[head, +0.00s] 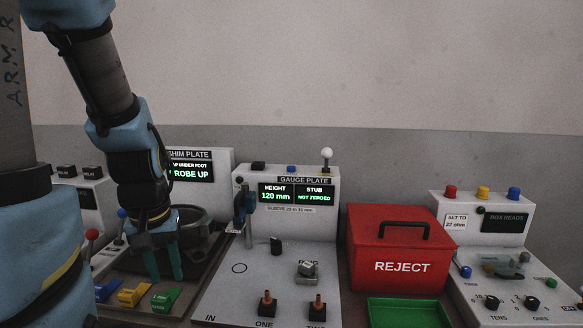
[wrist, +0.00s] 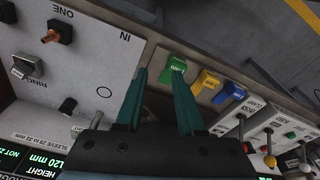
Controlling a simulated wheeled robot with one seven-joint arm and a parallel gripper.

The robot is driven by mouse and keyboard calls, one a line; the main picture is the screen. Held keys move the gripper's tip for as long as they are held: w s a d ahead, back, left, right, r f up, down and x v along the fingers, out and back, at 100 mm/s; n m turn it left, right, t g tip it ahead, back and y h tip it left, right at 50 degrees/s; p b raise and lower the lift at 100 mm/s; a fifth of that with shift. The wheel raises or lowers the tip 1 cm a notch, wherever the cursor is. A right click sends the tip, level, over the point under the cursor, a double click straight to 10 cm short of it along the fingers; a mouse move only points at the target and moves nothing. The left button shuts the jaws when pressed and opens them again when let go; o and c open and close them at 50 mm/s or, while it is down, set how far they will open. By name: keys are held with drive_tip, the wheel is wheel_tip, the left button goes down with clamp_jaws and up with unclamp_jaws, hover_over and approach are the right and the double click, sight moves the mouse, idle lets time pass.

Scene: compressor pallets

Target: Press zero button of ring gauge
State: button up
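The gauge plate station (head: 222,290) stands in the middle of the head view. Its screen (head: 287,194) reads height 120 mm and stub "NOT ZEROED". A black button (head: 258,166), a blue button (head: 291,169) and a white-knobbed lever (head: 327,154) are on top of its housing. A metal block (head: 307,269) sits by the "RING" label; it also shows in the wrist view (wrist: 24,66). I cannot read which button is the zero one. My gripper (head: 165,264) is open and empty, left of the gauge plate; its fingers (wrist: 159,75) show apart in the wrist view.
Green (head: 166,299), yellow (head: 134,293) and blue (head: 107,290) tabs lie below and left of my gripper. The shim plate screen (head: 190,173) is behind it.

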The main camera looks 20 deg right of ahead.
clamp_jaws()
idle(1.2)
